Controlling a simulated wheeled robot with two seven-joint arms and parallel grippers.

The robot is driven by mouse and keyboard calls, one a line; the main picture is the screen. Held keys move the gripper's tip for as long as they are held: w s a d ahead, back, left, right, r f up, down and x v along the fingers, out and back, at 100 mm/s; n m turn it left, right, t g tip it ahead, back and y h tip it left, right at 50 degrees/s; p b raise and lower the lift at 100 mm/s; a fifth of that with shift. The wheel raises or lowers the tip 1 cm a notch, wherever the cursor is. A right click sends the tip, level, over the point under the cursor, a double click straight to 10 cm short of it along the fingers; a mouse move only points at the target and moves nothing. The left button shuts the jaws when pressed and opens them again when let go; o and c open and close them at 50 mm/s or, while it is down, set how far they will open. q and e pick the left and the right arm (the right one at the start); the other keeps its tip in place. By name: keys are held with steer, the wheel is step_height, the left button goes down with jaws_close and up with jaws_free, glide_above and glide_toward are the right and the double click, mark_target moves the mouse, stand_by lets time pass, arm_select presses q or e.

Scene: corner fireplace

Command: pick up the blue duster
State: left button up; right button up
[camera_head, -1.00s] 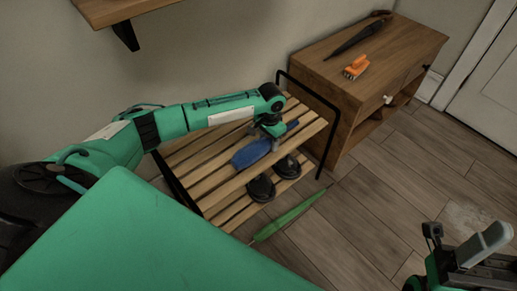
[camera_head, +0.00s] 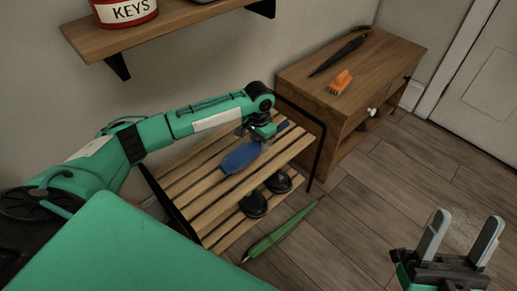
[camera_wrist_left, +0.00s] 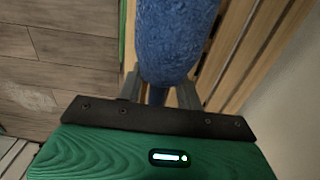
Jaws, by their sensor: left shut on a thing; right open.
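The blue duster (camera_head: 240,158) is over the top shelf of the slatted wooden rack in the head view, its handle end pointing to the upper right. My left gripper (camera_head: 263,141) is shut on the duster near its handle. In the left wrist view the fuzzy blue duster head (camera_wrist_left: 172,40) fills the upper middle, with the fingers partly hidden beneath it. I cannot tell whether the duster still touches the slats. My right gripper (camera_head: 460,240) is open and empty at the lower right of the head view.
The rack (camera_head: 185,188) has black shoes (camera_head: 255,203) on its lower shelf. A green closed umbrella (camera_head: 285,230) lies on the floor in front. A wooden cabinet (camera_head: 370,70) holds an orange brush (camera_head: 341,82) and a dark long object (camera_head: 338,54). A wall shelf (camera_head: 165,27) overhangs at the upper left.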

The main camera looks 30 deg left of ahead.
mark_target(259, 141)
arm_select(q)
step_height(259, 141, up, 6)
steer(key=shift+w+f+p, duration=0.1)
steer(key=shift+f+p, duration=0.05)
steer(key=shift+p, duration=0.65)
step_height(259, 141, up, 6)
steer(key=p, duration=0.1)
steer(key=shift+p, duration=0.35)
arm_select(e)
steer(key=w+a+f+g, duration=0.2)
steer(key=f+g, duration=0.3)
steer(key=f, duration=0.2)
steer(key=w+a+f+g+h, duration=0.1)
steer(key=a+f+g, duration=0.2)
steer(key=f+g, duration=0.2)
steer(key=shift+w+f+g+h, duration=0.3)
steer(key=shift+w+f, duration=0.1)
steer(key=shift+f, duration=0.8)
steer(key=shift+a, duration=0.1)
